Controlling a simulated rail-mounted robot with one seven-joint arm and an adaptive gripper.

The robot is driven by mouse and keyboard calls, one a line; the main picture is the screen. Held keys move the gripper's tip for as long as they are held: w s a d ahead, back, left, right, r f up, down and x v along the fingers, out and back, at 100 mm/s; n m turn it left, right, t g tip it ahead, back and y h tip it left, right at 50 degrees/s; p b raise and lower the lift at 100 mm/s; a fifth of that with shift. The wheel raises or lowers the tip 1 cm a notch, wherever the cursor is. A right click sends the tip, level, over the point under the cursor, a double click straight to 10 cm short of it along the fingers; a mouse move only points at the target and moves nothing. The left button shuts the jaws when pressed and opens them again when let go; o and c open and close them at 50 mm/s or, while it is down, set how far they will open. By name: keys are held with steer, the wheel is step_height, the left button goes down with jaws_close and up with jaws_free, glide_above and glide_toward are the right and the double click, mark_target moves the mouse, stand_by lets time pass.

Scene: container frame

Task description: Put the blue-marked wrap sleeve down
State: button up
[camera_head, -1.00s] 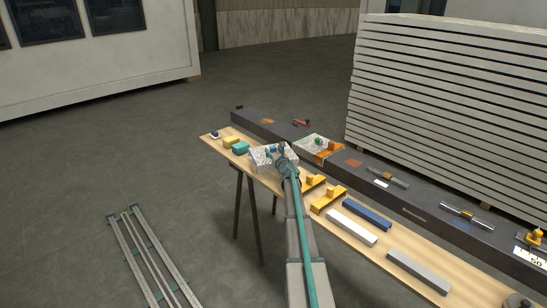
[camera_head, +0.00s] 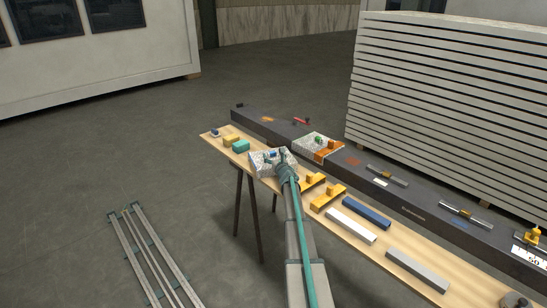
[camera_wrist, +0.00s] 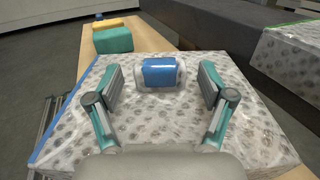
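The blue-marked wrap sleeve (camera_wrist: 160,73), a short clear roll with a broad blue band, lies on a bubble-wrapped block (camera_wrist: 150,125) in the wrist view. In the head view the block (camera_head: 260,168) stands on the wooden bench, with a small blue patch on top. My gripper (camera_wrist: 161,84) is open, its two fingers wide apart. The sleeve lies between and just beyond the fingertips, with a gap showing on each side. In the head view my gripper (camera_head: 283,156) is over the block and partly covers it.
The wooden bench (camera_head: 400,243) also carries teal and yellow blocks (camera_head: 236,146) at the far end, and yellow brackets (camera_head: 327,197) and long bars (camera_head: 352,226) on the near side. A dark beam (camera_head: 405,205) runs behind it, bearing another wrapped patch (camera_head: 310,144).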

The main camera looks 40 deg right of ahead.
steer(key=shift+r+p, duration=0.2)
steer(key=shift+p, duration=0.1)
steer(key=b+v, duration=0.3)
steer(key=v, duration=0.4)
steer(key=shift+s+a, duration=0.1)
steer(key=shift+s, duration=0.2)
